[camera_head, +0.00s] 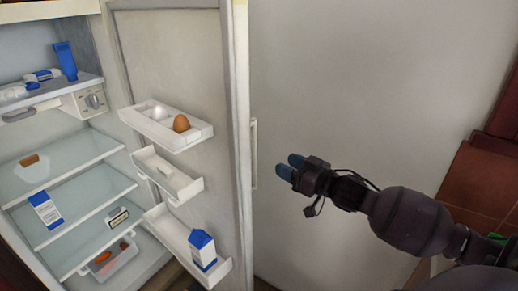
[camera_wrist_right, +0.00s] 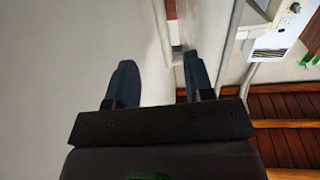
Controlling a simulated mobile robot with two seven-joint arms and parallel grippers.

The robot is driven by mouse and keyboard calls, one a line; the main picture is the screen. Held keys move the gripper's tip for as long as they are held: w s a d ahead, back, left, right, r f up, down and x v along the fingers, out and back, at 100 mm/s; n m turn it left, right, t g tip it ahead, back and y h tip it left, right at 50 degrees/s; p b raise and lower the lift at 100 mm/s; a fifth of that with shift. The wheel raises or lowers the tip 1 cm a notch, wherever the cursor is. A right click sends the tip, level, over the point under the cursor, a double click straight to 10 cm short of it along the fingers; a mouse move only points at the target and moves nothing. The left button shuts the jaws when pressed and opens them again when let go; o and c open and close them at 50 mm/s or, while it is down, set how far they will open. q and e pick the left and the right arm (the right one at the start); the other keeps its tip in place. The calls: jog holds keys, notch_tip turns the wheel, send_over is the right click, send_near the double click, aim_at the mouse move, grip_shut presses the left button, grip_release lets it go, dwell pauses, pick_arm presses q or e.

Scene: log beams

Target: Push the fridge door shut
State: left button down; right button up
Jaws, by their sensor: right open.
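The fridge door (camera_head: 205,75) stands open in the head view, its inner side with white door shelves facing me. A vertical handle (camera_head: 254,150) shows just beyond its free edge. The fridge interior (camera_head: 75,165), with glass shelves, is at the left. My right gripper (camera_head: 288,167) is to the right of the door edge and handle, apart in the picture; the gap in depth is hard to judge. In the right wrist view its two blue fingers (camera_wrist_right: 158,80) are spread with nothing between them. My left gripper is not in view.
An egg (camera_head: 181,124) and a blue-and-white carton (camera_head: 202,250) sit in the door shelves. A carton (camera_head: 46,208) and other food lie inside the fridge. A plain pale surface (camera_head: 375,75) fills the area behind my right gripper. Reddish-brown panels (camera_head: 478,180) are at the right.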

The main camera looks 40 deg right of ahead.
aim_at(257, 151)
jog(key=shift+x, duration=5.2)
jog(key=shift+c, duration=0.5)
grip_shut()
